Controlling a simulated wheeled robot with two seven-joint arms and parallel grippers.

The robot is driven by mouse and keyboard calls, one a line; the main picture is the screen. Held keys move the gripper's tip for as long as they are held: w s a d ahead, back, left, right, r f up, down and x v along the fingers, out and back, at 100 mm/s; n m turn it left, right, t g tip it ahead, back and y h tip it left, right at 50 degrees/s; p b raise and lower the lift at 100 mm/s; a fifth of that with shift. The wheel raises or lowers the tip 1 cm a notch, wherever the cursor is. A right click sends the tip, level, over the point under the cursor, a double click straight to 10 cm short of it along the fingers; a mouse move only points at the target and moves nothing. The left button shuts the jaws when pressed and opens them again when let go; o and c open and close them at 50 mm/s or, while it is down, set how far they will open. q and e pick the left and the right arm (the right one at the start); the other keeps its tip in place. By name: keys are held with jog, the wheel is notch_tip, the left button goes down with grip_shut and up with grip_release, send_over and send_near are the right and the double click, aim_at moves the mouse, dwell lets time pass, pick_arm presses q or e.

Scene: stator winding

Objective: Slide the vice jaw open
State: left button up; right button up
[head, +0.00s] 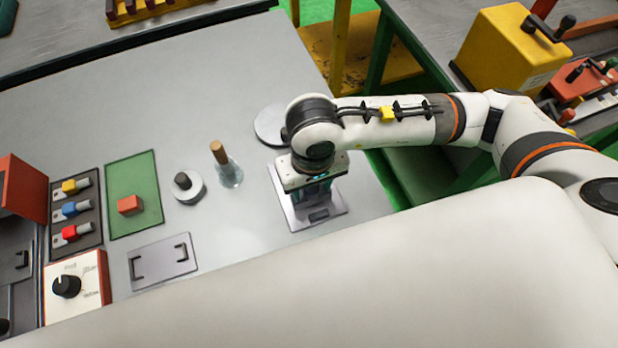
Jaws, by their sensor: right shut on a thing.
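My right gripper (314,190) points down over a grey metal base plate (298,221) on the right part of the table. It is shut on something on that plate. The fingers and the hand hide most of what they hold, so I cannot make out the vice jaw or how far open it is. A dark slot or block shows on the plate just in front of the fingers. My left gripper is not in view.
Left of the plate stand a wooden-handled bottle (226,168) and a white round piece with a black knob (188,186). A green mat (144,167) bears a red block. A round grey disc (270,125) lies behind my gripper. A handled plate (162,262) lies in front.

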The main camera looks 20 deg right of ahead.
jog(key=o, duration=0.3)
jog(key=shift+s+f, duration=0.4)
jog(key=shift+f, duration=0.05)
jog(key=shift+w+a+r+p, duration=0.1)
jog(key=shift+w+r+p, duration=0.2)
jog(key=shift+r, duration=0.4)
jog(key=shift+w+r+p, duration=0.1)
jog(key=shift+r+p, duration=0.3)
jog(key=shift+r, duration=0.25)
jog(key=shift+s+r+p, duration=0.15)
jog(key=shift+r+p, duration=0.2)
jog(key=shift+r, duration=0.45)
jog(key=shift+r+p, duration=0.45)
jog(key=shift+r, duration=0.65)
